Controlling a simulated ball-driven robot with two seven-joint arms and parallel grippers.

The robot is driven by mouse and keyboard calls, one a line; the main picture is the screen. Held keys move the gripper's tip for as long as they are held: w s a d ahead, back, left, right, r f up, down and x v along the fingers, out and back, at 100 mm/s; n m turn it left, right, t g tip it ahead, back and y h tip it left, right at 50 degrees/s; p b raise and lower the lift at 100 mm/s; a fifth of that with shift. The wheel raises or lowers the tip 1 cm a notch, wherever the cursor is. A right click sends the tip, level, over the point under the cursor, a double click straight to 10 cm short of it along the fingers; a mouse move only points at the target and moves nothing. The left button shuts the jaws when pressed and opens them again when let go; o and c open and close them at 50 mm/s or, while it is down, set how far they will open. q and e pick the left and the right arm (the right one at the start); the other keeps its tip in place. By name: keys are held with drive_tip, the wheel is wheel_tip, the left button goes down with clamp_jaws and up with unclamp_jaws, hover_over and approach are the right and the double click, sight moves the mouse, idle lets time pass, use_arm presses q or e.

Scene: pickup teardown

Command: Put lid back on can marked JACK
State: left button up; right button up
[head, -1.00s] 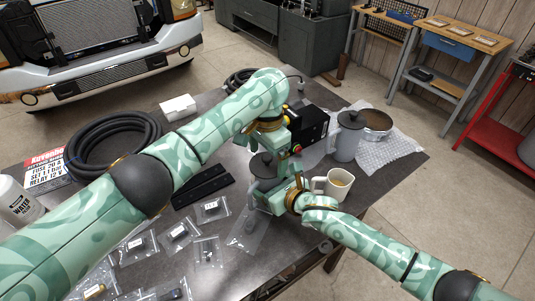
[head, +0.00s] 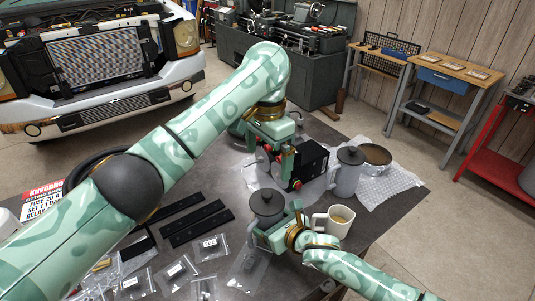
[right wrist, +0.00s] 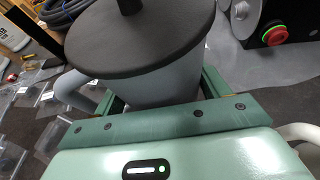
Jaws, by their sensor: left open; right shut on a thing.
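A grey can (head: 266,224) with a side handle stands in front of the black box. A dark lid (head: 267,201) with an upright knob rests on its top. My right gripper (head: 270,234) is shut on this can; the right wrist view shows the grey body (right wrist: 165,90) between the fingers and the lid (right wrist: 140,38) above. A similar grey can (head: 345,184) with a dark knobbed lid (head: 350,155) stands further right. I can read no JACK marking on either can. My left gripper (head: 276,168) is open and empty, pointing down beside the black box.
The black box (head: 308,162) has a red button (right wrist: 276,34). A cream mug (head: 334,220) stands right of the held can. Black bars (head: 195,226) and several bagged parts (head: 177,272) lie left.

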drive_tip(key=o, duration=1.5)
drive_tip(key=shift+s+d+r, duration=0.25)
drive_tip(key=shift+s+d, duration=0.1)
drive_tip(key=p+v, duration=0.2)
drive_tip(key=v, duration=1.3)
drive_tip(key=shift+s+d+f+p, duration=0.1)
drive_tip(key=shift+p, duration=0.2)
drive_tip(key=shift+d, duration=0.1)
